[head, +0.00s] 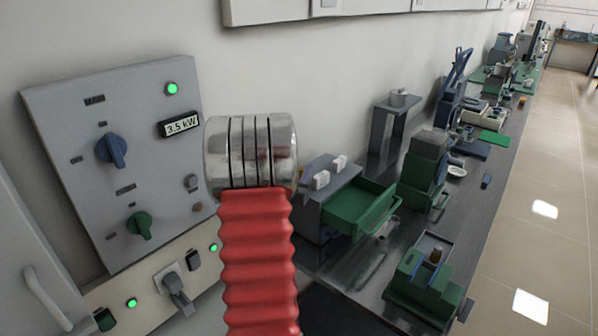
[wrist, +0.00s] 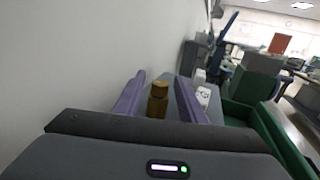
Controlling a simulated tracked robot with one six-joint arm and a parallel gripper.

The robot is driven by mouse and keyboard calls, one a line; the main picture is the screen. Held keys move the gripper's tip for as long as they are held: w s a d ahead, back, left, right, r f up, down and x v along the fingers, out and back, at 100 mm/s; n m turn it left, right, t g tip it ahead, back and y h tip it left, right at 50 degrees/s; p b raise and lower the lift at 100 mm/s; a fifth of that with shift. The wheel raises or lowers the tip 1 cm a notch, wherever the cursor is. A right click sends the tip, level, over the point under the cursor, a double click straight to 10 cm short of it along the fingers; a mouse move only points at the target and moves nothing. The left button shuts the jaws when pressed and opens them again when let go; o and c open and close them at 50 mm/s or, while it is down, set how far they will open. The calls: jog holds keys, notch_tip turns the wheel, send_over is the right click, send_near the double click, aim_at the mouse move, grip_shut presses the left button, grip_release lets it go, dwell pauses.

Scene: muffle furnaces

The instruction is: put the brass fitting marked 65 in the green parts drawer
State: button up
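A brass fitting (wrist: 157,100) stands upright between the two purple fingers of my gripper (wrist: 160,76) in the wrist view, with a gap on each side. No number is readable on the fitting. The green parts drawer (head: 382,208) is pulled out of a grey cabinet (head: 309,215) and looks empty; its green wall also shows at the right of the wrist view (wrist: 282,140).
Two white blocks (head: 320,180) sit on the cabinet top beside the fingers. The wall is close on the left. A grey-and-green device (head: 424,165) stands right of the drawer. A grey stand (head: 393,125) is behind. The bench has bare room in front of the drawer.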

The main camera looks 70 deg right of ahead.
jog(key=shift+r, duration=0.1)
jog(key=shift+a, duration=0.55)
jog(key=a, duration=1.1)
jog(key=shift+w, duration=0.25)
jog(key=a+r+m+g+y, duration=0.3)
jog(key=a+r+m+y, duration=0.15)
jog(key=a+m, duration=0.7)
jog(key=w+a+m+t+y, duration=0.2)
jog(key=w+a+t+y, duration=0.1)
jog(key=a, duration=1.2)
jog(key=w+a+m+t+y, duration=0.2)
jog(key=a+y, duration=0.4)
jog(key=a, duration=0.9)
jog(key=w+a+m+t+y, duration=0.2)
jog(key=w+a+t+y, duration=0.2)
jog(key=a, duration=1.1)
jog(key=shift+w+r+t, duration=0.3)
jog(key=shift+w, duration=0.05)
